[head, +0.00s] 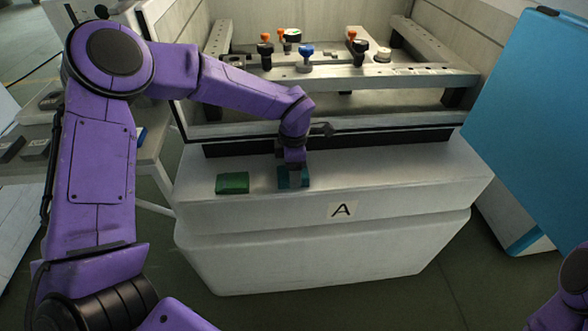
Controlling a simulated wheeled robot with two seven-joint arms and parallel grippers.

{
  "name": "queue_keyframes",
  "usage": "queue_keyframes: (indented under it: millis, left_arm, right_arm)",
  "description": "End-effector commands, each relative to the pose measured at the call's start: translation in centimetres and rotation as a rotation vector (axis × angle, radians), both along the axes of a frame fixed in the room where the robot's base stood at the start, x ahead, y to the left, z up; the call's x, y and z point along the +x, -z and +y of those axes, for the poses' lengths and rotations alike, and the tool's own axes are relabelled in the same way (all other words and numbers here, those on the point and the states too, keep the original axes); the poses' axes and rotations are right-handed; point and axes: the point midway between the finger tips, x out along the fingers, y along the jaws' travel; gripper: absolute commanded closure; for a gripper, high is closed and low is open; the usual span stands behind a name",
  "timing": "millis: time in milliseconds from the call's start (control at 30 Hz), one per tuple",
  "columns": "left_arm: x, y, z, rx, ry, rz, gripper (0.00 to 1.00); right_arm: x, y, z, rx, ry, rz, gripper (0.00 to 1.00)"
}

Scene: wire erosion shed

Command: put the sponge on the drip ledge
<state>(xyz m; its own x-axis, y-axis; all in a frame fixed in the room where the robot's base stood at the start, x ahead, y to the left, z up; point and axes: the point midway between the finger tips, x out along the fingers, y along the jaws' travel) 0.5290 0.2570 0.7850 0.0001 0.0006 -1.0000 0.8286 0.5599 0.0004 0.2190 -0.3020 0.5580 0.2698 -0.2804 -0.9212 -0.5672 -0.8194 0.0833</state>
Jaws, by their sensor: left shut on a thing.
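My left gripper (292,172) reaches down over the white front ledge (400,178) of the machine, which bears a label "A". It is shut on a teal block (302,180), which looks like the sponge. The gripper hides part of it. The sponge is at the ledge top; I cannot tell whether it touches. A green block (232,183) lies on the ledge just left of it, a small gap apart. My right gripper is out of view; only part of the right arm shows at the lower right corner.
Behind the ledge is an open tank with a metal clamping frame (420,77) carrying orange, black and blue knobs (306,52). A blue door panel (530,120) stands at the right. A side table (150,150) with dark blocks is at the left. The ledge right of the label is clear.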

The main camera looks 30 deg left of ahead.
Motion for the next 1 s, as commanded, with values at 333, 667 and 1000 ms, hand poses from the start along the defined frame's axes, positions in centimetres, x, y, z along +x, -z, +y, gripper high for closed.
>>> queue_keyframes:
  millis: [333, 667, 1000]
  left_arm:
    - [0.0, 0.3, 0.0, 0.000, 0.001, 0.000, 0.14]
    - [0.1, -1.3, 0.0, -0.001, -0.001, -0.003, 0.14]
    - [0.1, -9.7, 0.0, -0.001, -0.002, -0.003, 0.14]
  right_arm:
    - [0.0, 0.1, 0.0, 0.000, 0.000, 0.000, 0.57]
    - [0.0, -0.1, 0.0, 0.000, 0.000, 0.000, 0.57]
    - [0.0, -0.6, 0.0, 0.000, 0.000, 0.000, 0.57]
